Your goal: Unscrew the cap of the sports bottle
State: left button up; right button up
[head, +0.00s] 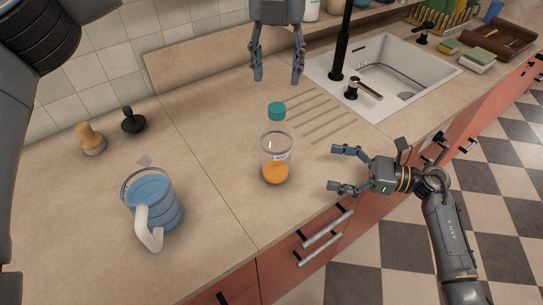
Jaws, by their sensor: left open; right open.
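The sports bottle (276,146) stands upright on the counter in the middle of the head view. It is clear, with orange liquid at the bottom and a teal cap (277,110) on top. My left gripper (277,80) points down, just above and behind the cap in the picture. Its fingers are spread and nothing is between them. My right gripper (336,168) is to the right of the bottle, open and empty, with its fingers pointing left toward the bottle. It appears apart from the bottle.
A blue pitcher (165,196) with a white handle stands at the left. A wooden brush (91,140) and a black-knobbed item (133,121) are behind it. A sink (385,72) with a black faucet (341,50) is at the back right. The counter around the bottle is clear.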

aim_at(278, 157)
pick_arm(q)
jog(key=shift+s+r, duration=0.1)
jog(key=shift+s, duration=0.05)
pick_arm(e)
jog(key=x, duration=1.3)
jog(key=shift+a+r, duration=0.1)
jog(key=shift+a, duration=0.15)
